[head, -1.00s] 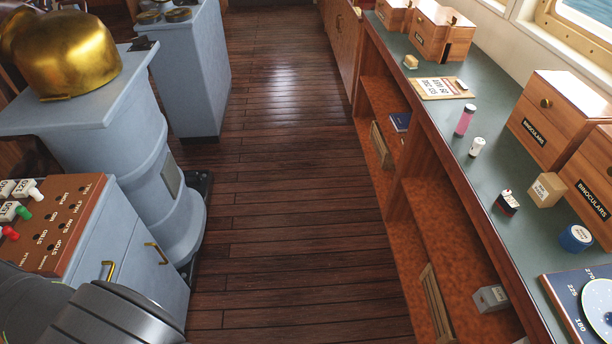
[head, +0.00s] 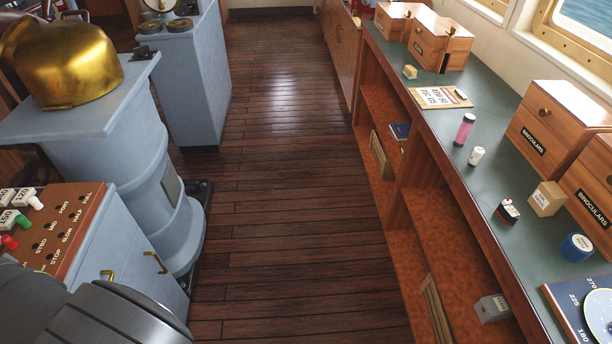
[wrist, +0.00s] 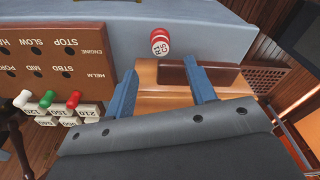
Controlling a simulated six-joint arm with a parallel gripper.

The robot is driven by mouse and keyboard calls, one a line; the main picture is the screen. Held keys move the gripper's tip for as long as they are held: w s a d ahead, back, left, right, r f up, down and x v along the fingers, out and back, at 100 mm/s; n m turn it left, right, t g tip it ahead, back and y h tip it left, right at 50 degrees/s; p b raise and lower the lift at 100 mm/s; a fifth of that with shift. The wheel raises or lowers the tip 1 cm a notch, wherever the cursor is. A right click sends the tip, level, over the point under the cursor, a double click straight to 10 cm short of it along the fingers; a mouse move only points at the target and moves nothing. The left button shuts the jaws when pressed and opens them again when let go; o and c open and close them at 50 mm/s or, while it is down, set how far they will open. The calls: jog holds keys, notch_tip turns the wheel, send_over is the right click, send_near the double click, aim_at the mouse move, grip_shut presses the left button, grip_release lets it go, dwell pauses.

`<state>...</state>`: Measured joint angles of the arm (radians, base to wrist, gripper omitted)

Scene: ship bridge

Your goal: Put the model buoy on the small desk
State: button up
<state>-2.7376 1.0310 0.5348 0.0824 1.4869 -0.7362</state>
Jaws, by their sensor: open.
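My gripper (wrist: 163,70) is open in the wrist view, its two blue fingers apart with nothing between the tips. Just beyond the tips, a small red and white lettered piece (wrist: 160,42) stands by a brown wooden block; I cannot tell whether it is the model buoy. A pale wooden surface (wrist: 150,103) shows between the fingers; I cannot tell whether it belongs to the small desk. In the head view, a small red, black and white object (head: 508,211) lies on the green-topped counter (head: 475,185). The gripper itself is not visible in the head view.
A grey console with pegs and a brown panel (head: 60,235) stands at lower left, below a grey pedestal with a brass dome (head: 75,65). The floor between is clear.

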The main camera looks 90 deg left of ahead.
jog(key=shift+w+r, duration=0.15)
jog(key=shift+r, duration=1.25)
